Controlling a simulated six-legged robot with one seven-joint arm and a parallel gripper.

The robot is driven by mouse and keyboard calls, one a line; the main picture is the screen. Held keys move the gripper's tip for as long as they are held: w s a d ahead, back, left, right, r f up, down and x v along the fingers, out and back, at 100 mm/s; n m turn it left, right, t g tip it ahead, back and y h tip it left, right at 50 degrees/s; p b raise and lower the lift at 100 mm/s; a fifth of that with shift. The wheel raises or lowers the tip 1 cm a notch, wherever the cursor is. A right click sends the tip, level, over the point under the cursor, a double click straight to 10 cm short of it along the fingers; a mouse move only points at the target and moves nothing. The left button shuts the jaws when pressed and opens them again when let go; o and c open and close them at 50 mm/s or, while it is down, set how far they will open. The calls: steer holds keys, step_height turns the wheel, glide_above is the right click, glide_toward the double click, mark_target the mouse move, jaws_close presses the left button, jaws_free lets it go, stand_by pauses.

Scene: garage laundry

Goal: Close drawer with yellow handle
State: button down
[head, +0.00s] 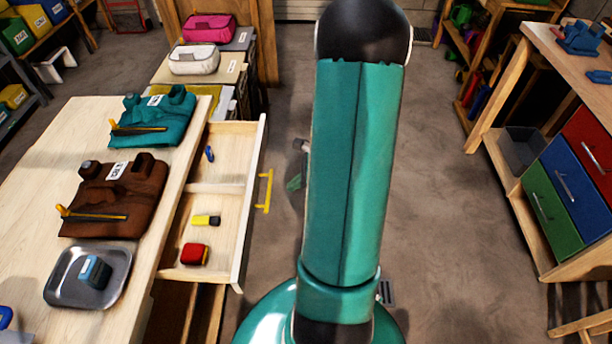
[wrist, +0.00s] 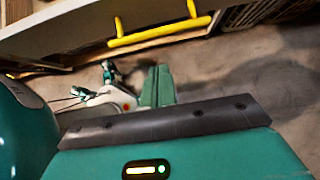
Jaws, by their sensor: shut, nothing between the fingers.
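The drawer (head: 225,190) with the yellow handle (head: 266,190) is pulled out from the wooden workbench, its inside in plain view. It holds a blue item (head: 210,153), a yellow and black item (head: 206,220) and a red item (head: 194,254). The yellow handle (wrist: 160,34) also shows across the top of the wrist view, on the drawer's pale front (wrist: 70,35). My gripper's green fingers (wrist: 158,86) are together, empty, and apart from the handle in the picture.
Boxes with pouches stand behind the drawer. A bench with coloured drawers (head: 565,185) stands at right. The floor (head: 430,200) between is clear.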

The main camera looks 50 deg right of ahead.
steer(key=w+a, duration=0.1)
steer(key=w+a+f, duration=0.1)
steer(key=w, duration=0.1)
steer(key=shift+w+a+f, duration=0.25)
steer(key=shift+a+f, duration=0.05)
steer(key=shift+a, duration=0.1)
steer(key=shift+w, duration=0.1)
glide_toward(204, 194)
steer(key=w+a+f, duration=0.2)
steer(key=w, duration=0.1)
steer(key=w+a+f, duration=0.1)
steer(key=w+a, duration=0.1)
stand_by(0.3)
steer(key=shift+w, duration=0.1)
steer(key=shift+d, duration=0.1)
